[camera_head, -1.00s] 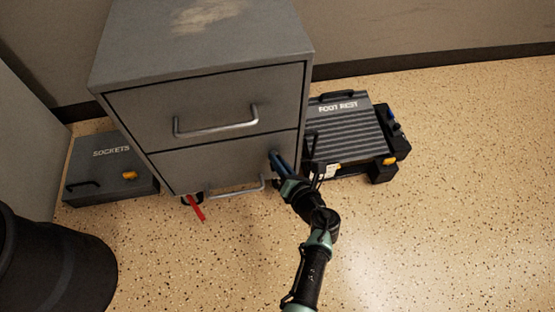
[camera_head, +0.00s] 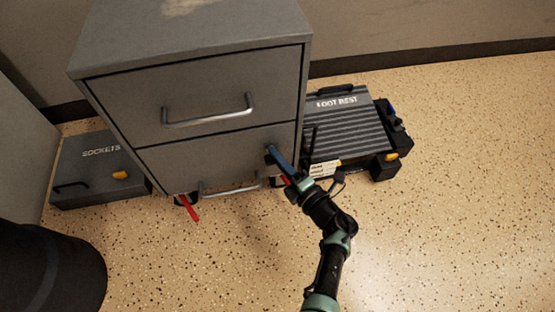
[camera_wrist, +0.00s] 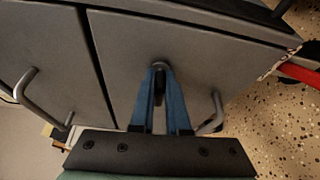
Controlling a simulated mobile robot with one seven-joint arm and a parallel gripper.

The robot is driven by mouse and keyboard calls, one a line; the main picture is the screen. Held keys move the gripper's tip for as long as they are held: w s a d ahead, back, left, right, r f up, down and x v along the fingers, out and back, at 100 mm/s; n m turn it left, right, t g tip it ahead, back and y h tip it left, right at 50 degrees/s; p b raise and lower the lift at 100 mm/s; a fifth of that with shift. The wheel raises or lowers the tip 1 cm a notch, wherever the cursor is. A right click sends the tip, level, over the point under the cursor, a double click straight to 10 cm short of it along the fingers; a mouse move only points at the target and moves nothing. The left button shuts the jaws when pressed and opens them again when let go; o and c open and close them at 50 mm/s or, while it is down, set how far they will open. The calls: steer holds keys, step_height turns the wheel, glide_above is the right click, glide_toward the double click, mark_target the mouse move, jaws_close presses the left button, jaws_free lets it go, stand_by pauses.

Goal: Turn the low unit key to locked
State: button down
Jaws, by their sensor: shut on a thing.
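The low unit is a grey two-drawer cabinet (camera_head: 190,95); its lower drawer front (camera_wrist: 185,50) fills much of the wrist view. My gripper (camera_head: 272,152) is at the upper right of the lower drawer front. In the wrist view its blue fingers (camera_wrist: 160,72) meet at the lock spot on that front and are shut on the key there. The key itself is mostly hidden between the fingertips, so I cannot tell its turn angle or any locked mark.
The upper drawer handle (camera_head: 207,115) and lower drawer handle (camera_head: 230,188) stick out. A foot rest (camera_head: 350,130) lies right of the cabinet, a sockets case (camera_head: 95,170) left. A red lever (camera_head: 190,208) protrudes below. A dark bin (camera_head: 50,275) stands front left. Floor at right is clear.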

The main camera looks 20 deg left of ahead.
steer(key=shift+m, duration=0.5)
steer(key=c, duration=0.9)
jaws_free()
steer(key=p+v, duration=0.4)
steer(key=v, duration=0.9)
steer(key=shift+f, duration=0.35)
